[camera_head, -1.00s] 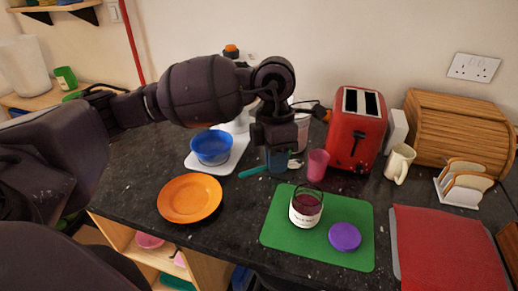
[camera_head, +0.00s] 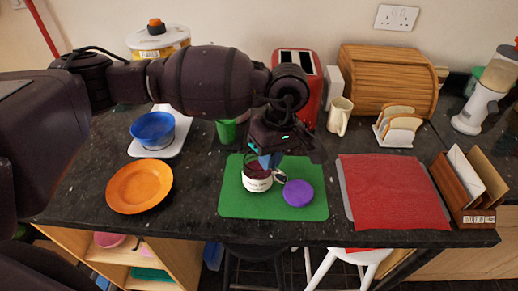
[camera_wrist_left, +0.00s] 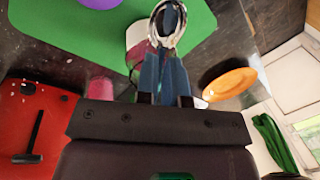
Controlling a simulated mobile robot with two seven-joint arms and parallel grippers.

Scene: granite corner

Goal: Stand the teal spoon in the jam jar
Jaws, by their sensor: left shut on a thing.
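The jam jar (camera_head: 257,184), with dark red contents and a white label, stands on the green mat (camera_head: 236,204). My left gripper (camera_head: 268,158) is directly above it and partly covers its mouth. In the left wrist view its blue fingers (camera_wrist_left: 163,78) are shut on the teal spoon. The spoon's shiny metal bowl (camera_wrist_left: 167,22) sticks out beyond the fingertips, in front of the jar (camera_wrist_left: 137,38). In the head view the bowl (camera_head: 279,176) shows at the jar's right side; I cannot tell whether it touches. Most of the handle is hidden.
A purple lid (camera_head: 298,192) lies on the mat, close right of the jar. An orange plate (camera_head: 139,187) and a blue bowl (camera_head: 153,129) are to the left. A red mat (camera_head: 393,190) is to the right. The red toaster (camera_head: 310,66) stands behind my gripper.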

